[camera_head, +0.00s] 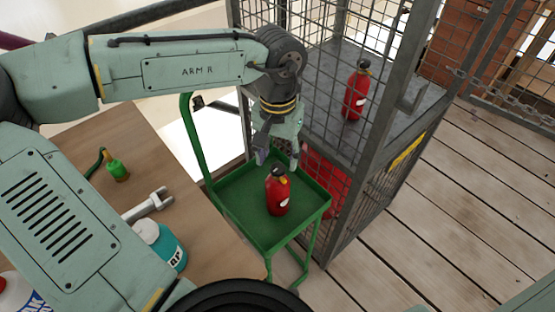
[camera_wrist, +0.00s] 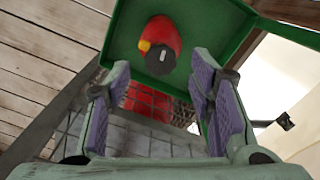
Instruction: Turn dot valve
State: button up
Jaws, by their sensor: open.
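A red canister (camera_head: 277,197) with a black top, a yellow bit and a pale label stands in the green tray cart (camera_head: 232,200). The wrist view shows it from above, with its red body (camera_wrist: 172,30) and a dark valve top (camera_wrist: 160,58) bearing a white mark. A second red canister (camera_head: 356,92) with a black top stands on a grey shelf inside the mesh cage. I cannot make out a dot on either. My gripper (camera_head: 279,157) is open and empty, pointing down above the tray canister, apart from it. Its purple-padded fingers (camera_wrist: 158,97) show in the wrist view.
The mesh cage (camera_head: 345,190) stands right beside the cart, with red behind its lower mesh. The plank floor (camera_head: 440,220) at right is clear.

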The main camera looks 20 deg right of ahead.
aim_at(278, 170)
jog(key=shift+f, duration=1.45)
jog(key=shift+c, duration=0.3)
jog(key=c, duration=1.1)
